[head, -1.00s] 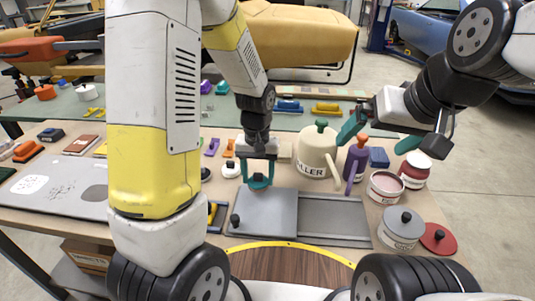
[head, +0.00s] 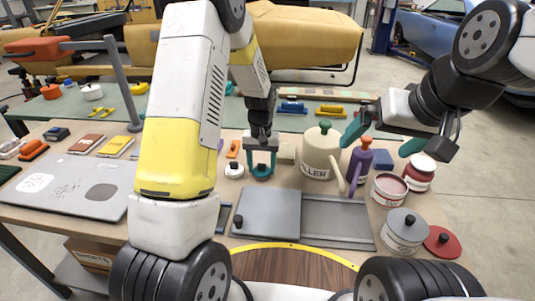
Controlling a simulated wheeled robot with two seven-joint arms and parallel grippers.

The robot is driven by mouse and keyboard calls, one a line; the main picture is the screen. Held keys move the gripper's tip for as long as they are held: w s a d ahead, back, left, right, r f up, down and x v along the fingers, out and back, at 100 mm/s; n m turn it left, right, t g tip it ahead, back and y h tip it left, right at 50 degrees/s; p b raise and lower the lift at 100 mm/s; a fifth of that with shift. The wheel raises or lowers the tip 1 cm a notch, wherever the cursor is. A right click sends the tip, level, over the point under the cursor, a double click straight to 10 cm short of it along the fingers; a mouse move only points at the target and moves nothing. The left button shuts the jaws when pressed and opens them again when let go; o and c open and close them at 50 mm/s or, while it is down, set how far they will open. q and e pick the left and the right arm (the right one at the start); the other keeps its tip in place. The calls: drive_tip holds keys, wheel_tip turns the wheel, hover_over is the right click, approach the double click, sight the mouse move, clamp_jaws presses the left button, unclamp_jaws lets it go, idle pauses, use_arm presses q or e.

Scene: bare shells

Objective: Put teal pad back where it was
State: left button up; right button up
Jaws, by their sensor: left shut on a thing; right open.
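My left gripper (head: 262,171) is shut just behind the back edge of the grey sliding panel (head: 270,212). A small dark teal piece shows between its teal fingertips. It appears to be the teal pad (head: 262,169), mostly hidden by the fingers. I cannot tell whether it touches the table. My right gripper (head: 383,137) is open and empty, above and behind the purple bottle. No other teal pad is clearly visible.
A white lidded pot (head: 234,169) is close left of my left gripper. The grey tray (head: 340,222) beside the panel is bare. My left arm hides part of the table.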

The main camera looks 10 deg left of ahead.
sight(262, 164)
use_arm(q)
drive_tip(key=shift+f, duration=0.1)
drive_tip(key=o, duration=1.3)
wheel_tip(262, 164, up, 12)
drive_tip(key=s+a+r+t+h, duration=0.2)
drive_tip(key=s+r+t, duration=0.1)
drive_tip(key=s+r, duration=0.9)
drive_tip(key=shift+s+a+r+m+t, duration=0.1)
drive_tip(key=shift+s+r+t, duration=0.5)
drive_tip(key=shift+s, duration=1.4)
drive_tip(key=shift+s+a+r+m+t, duration=0.15)
drive_tip(key=shift+s+r+t, duration=0.45)
drive_tip(key=shift+s, duration=1.4)
drive_tip(key=shift+s+a+r+m+t, duration=0.1)
drive_tip(key=shift+s+r+t, duration=0.5)
drive_tip(key=shift+s, duration=1.4)
drive_tip(key=shift+r, duration=0.2)
